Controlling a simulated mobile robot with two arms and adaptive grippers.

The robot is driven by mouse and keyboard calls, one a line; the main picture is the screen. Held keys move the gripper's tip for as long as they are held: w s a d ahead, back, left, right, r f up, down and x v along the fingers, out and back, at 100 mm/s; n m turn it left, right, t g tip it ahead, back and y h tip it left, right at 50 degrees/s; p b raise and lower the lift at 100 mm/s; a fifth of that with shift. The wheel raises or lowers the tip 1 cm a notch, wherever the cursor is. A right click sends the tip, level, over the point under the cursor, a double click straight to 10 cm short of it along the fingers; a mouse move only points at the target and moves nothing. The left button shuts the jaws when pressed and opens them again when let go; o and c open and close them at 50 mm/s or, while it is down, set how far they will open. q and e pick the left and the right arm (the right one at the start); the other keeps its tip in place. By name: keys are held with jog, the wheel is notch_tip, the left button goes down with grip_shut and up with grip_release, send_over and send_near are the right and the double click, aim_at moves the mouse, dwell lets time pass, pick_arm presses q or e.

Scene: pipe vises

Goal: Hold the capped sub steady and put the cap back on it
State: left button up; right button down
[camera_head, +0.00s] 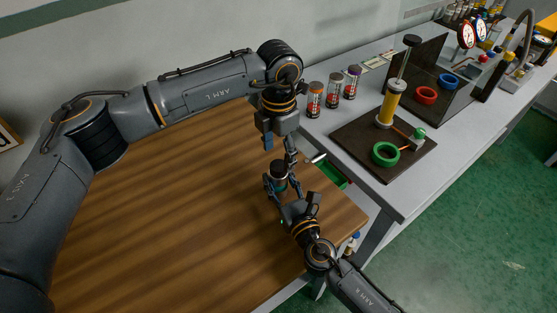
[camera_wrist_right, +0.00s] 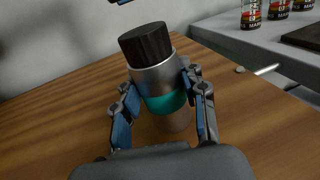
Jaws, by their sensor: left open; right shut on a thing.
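The sub (camera_wrist_right: 153,75) is a silver cylinder with a teal band, upright over the wooden table. A black ridged cap (camera_wrist_right: 146,44) sits on its top; I cannot tell if it is threaded on. In the head view the sub's dark cap (camera_head: 279,165) and teal band show small between the fingers. My right gripper (camera_wrist_right: 163,98) is shut around the sub's body, one finger on each side; it also shows in the head view (camera_head: 282,187). My left gripper (camera_head: 280,148) is open and empty, pointing down just above the cap. A dark tip of it shows at the wrist view's top edge.
The wooden table (camera_head: 150,210) is mostly clear to the left. A green part (camera_head: 330,172) with a metal rod stands at its right edge. The grey bench beyond holds several labelled cans (camera_head: 333,90) and a dark board (camera_head: 365,135) with a yellow cylinder and green ring.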

pick_arm(q)
notch_tip(320, 180, up, 8)
dwell(0.4)
pick_arm(e)
jog(key=c, duration=0.7)
grip_release()
jog(key=shift+o, duration=0.2)
jog(key=shift+s, duration=0.1)
jog(key=v, duration=1.2)
pick_arm(q)
jog(key=shift+s+f, duration=0.1)
